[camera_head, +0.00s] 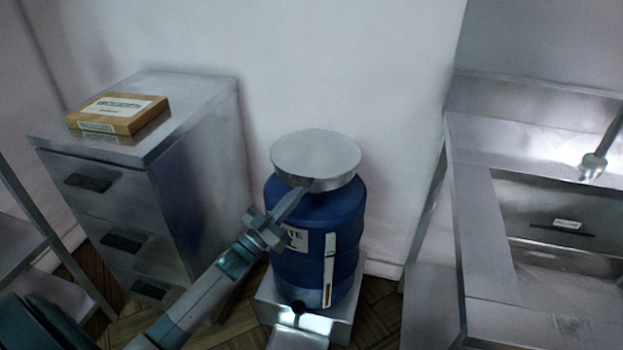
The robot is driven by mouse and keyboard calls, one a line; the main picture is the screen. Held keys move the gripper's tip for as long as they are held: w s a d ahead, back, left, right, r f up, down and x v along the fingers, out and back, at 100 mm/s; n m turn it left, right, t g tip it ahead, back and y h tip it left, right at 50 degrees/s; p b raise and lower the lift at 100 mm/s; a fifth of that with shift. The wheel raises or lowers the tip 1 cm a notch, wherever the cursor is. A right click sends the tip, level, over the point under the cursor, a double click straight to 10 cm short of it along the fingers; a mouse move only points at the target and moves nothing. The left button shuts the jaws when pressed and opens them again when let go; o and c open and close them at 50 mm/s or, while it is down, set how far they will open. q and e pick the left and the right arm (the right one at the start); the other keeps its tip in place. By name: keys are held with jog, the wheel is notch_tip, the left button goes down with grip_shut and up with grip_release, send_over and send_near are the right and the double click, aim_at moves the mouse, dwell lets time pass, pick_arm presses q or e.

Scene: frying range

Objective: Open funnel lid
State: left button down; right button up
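A round silver funnel lid (316,158) lies flat and closed on top of a blue drum (340,217). The drum stands upright and has a white label on its front and a pale upright strip on its side. My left gripper (299,192) reaches in from the lower left, with its fingertips at the lid's front left edge. I cannot tell whether the fingertips touch the lid. The fingers look close together, but any gap between them is too small to make out. My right gripper is not in view.
A steel drawer cabinet (200,140) stands to the left with a brown box (118,113) on top. A steel sink unit (480,230) with a tap (594,165) stands to the right. The drum rests on a low metal base (340,318). A pale wall is close behind.

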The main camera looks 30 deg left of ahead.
pick_arm(q)
jog(key=shift+t, duration=0.6)
jog(key=r, duration=0.3)
jog(key=w+r+p, duration=0.1)
jog(key=r, duration=0.2)
jog(key=w+a+r+p, duration=0.1)
jog(key=r, duration=0.2)
jog(key=shift+w+r, duration=0.2)
jog(key=shift+r, duration=0.2)
jog(key=shift+r+m+p, duration=0.3)
jog(key=shift+p, duration=0.15)
jog(key=shift+d+h, duration=0.1)
jog(key=shift+h, duration=0.2)
jog(key=shift+w+d+f, duration=0.15)
jog(key=shift+w+d, duration=0.05)
jog(key=shift+d, duration=0.05)
jog(key=shift+f, duration=0.25)
jog(key=shift+a, duration=0.2)
jog(key=shift+r, duration=0.35)
jog(key=shift+w+a+r+p, duration=0.1)
jog(key=shift+w+r+p, duration=0.2)
jog(key=shift+r+p, duration=0.35)
jog(key=shift+w+a+r+p, duration=0.1)
jog(key=shift+w+r+p, duration=0.35)
jog(key=shift+r, duration=0.35)
jog(key=shift+w+r+p, duration=0.2)
jog(key=shift+r+p, duration=0.4)
jog(key=shift+r, duration=0.15)
